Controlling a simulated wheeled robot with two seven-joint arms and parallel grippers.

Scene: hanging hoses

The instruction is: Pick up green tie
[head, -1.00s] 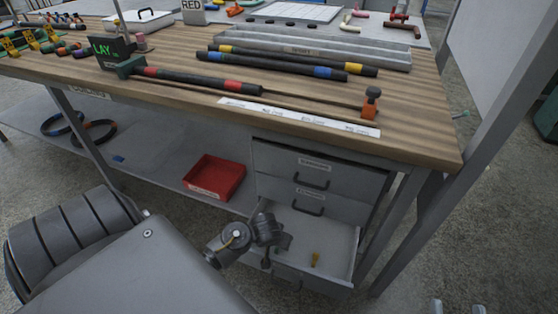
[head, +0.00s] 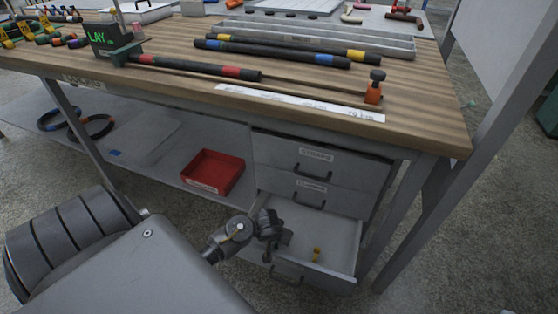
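The bottom drawer (head: 338,240) of the bench is pulled open. A small yellow piece (head: 316,254) stands out on the drawer floor. I cannot make out a green tie in the drawer; my gripper covers part of its left side. My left gripper (head: 277,246) is over the left part of the open drawer, left of the yellow piece and apart from it. Its fingers are small and dark, so I cannot tell whether they are open or hold anything. My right gripper is not in view.
The wooden bench top (head: 420,126) carries striped hoses (head: 285,52) and a grey tray. Closed drawers (head: 318,158) sit above the open one. A red bin (head: 213,172) and dark hose rings (head: 88,127) lie on the lower shelf. A metal post (head: 480,140) stands at right.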

